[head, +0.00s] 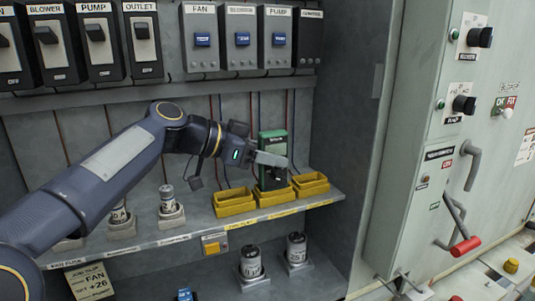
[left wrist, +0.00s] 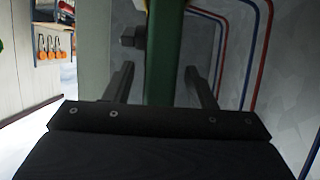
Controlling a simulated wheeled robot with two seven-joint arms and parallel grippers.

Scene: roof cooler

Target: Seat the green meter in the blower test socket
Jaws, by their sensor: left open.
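The green meter (head: 273,142) stands upright in or just behind the middle yellow holder (head: 275,199) on the shelf. My left gripper (head: 266,158) is at the meter's upper half, with one pale finger across its front. In the left wrist view, the meter's green body (left wrist: 163,60) is between the two spread fingers, with gaps on both sides. The left gripper is open. I cannot tell which holder is the blower test socket, as the shelf labels are too small to read. My right gripper is out of view.
Yellow holders stand on the left (head: 234,202) and right (head: 310,185) of the middle one and look empty. Fuses in grey bases (head: 171,213) stand left along the shelf. Wires run down the back panel behind the meter. A cabinet (head: 420,150) with a red-handled lever is at right.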

